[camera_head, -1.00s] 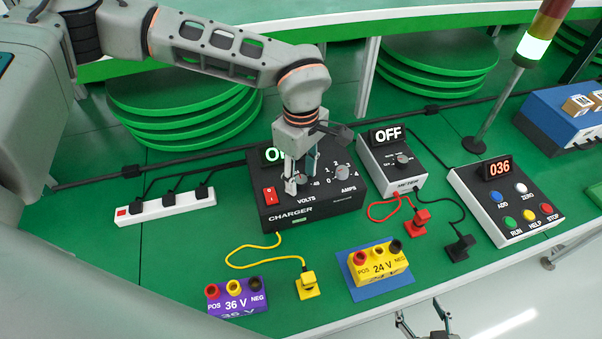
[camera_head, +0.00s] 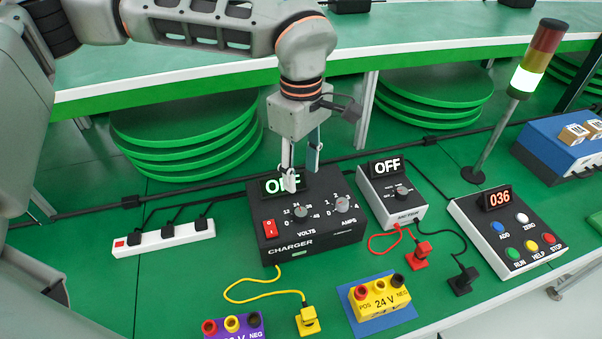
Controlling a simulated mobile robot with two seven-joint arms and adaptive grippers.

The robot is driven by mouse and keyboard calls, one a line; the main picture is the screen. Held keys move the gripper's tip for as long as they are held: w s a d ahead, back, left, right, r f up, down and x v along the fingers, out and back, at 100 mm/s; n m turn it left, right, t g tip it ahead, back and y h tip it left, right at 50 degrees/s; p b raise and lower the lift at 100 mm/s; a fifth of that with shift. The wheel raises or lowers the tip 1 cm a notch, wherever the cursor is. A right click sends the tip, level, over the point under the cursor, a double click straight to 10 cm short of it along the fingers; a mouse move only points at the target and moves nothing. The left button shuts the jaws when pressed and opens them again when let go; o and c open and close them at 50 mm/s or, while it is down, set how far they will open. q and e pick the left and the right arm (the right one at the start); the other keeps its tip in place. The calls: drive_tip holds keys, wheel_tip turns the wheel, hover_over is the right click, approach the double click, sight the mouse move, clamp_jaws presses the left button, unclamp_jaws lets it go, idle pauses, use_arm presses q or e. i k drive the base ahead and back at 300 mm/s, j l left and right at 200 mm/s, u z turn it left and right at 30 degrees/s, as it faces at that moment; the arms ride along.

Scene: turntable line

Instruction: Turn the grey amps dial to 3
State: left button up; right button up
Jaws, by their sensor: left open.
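The black charger box (camera_head: 318,240) stands on the green bench at the middle of the head view. Its grey amps dial (camera_head: 342,205) is on the right of the top face, with small numbers around it. The grey volts dial (camera_head: 300,212) is to its left, and a red switch (camera_head: 269,229) is at the far left. My left gripper (camera_head: 302,178) points down above the back of the charger, in front of its display, which is partly hidden and appears to read OFF. Its fingers are apart, empty and clear of both dials. My right gripper is out of view.
A meter box (camera_head: 392,195) reading OFF stands close on the right of the charger. A button box (camera_head: 512,235) showing 036 is farther right. A yellow 24 V battery (camera_head: 381,297), a purple 36 V battery (camera_head: 232,326) and a white power strip (camera_head: 164,238) lie around.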

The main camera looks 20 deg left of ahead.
sight(341, 204)
drive_tip(key=k, duration=1.5)
